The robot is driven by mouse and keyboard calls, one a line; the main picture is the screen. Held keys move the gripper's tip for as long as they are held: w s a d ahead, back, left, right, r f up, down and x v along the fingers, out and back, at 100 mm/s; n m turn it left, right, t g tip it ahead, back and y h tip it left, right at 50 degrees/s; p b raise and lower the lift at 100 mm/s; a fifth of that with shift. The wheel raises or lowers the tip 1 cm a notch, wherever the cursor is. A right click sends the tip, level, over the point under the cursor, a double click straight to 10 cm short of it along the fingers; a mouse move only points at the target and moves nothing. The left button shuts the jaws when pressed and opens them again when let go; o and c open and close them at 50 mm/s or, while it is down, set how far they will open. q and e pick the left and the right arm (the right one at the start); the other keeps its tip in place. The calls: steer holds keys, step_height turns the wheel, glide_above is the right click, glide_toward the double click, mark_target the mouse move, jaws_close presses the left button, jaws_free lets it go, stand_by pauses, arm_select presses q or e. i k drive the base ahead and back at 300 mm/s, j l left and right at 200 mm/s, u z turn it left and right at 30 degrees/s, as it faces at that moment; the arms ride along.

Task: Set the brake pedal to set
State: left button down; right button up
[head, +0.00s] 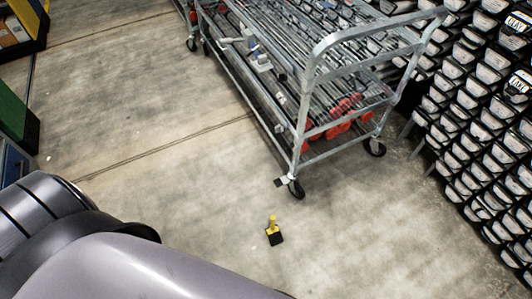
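A metal cart (300,140) stands on the concrete floor at the upper middle of the head view. Whether the tab is up or down is too small to tell. A small yellow and black item (275,235) is on the floor in front of that caster, apart from it; I cannot tell what it is. Neither of my grippers is in view. A grey part of my own body fills the lower left and hides the floor there.
The cart carries long metal core trays, with red items (342,127) on its lower shelf. A wall of stacked black and white bins (490,130) stands on the right. Green and yellow-edged units line the left. The floor (140,110) left of the cart is clear.

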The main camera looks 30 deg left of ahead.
mark_target(278, 182)
steer(key=i+j, duration=0.15)
steer(key=j, duration=0.2)
steer(key=i+j, duration=0.2)
steer(key=j, duration=0.15)
steer(key=i+j, duration=0.15)
steer(key=j, duration=0.2)
steer(key=i+j, duration=0.2)
steer(key=j, duration=0.15)
